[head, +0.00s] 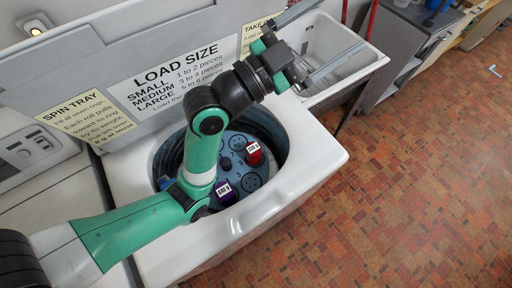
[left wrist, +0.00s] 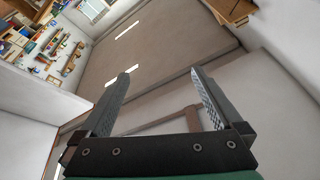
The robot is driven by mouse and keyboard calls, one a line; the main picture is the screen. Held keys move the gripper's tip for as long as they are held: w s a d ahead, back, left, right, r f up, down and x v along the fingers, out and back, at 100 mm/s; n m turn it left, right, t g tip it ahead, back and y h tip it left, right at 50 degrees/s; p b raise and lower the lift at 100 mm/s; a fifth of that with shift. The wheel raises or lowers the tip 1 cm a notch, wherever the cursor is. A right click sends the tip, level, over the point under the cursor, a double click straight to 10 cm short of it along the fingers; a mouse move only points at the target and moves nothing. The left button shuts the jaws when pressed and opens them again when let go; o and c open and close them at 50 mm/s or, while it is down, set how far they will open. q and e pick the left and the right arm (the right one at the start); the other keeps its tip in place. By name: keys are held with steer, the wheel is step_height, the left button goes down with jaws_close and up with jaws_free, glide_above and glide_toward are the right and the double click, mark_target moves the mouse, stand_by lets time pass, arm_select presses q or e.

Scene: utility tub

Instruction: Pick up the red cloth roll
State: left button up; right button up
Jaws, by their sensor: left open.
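The red cloth roll (head: 254,156) stands in a blue-grey round tray (head: 238,146) inside the white tub, with a white label on its top. My left gripper (head: 340,24) is open and empty, up and to the right of the roll, over the sink area in the head view. In the left wrist view my left gripper (left wrist: 160,73) has its two fingers wide apart with nothing between them. The roll does not show in the left wrist view. My right gripper is not in view.
A purple roll (head: 226,193) stands in the same tray, nearer the front. My left arm hides part of the tub's left side. A white sink (head: 330,45) stands to the right of the tub. Signs lean behind the tub. The brick-patterned floor (head: 410,190) is clear.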

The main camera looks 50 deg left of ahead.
arm_select(q)
step_height(320, 180, down, 10)
steer(key=w+a+g+p, duration=0.2)
steer(key=a, duration=0.1)
steer(key=n+g+y+p, duration=0.4)
steer(key=n+g+p, duration=0.2)
steer(key=n, duration=0.1)
glide_toward(252, 149)
steer(key=w, duration=0.1)
steer(key=b+x, duration=0.1)
steer(key=x, duration=0.7)
steer(key=shift+f, duration=0.25)
jaws_close()
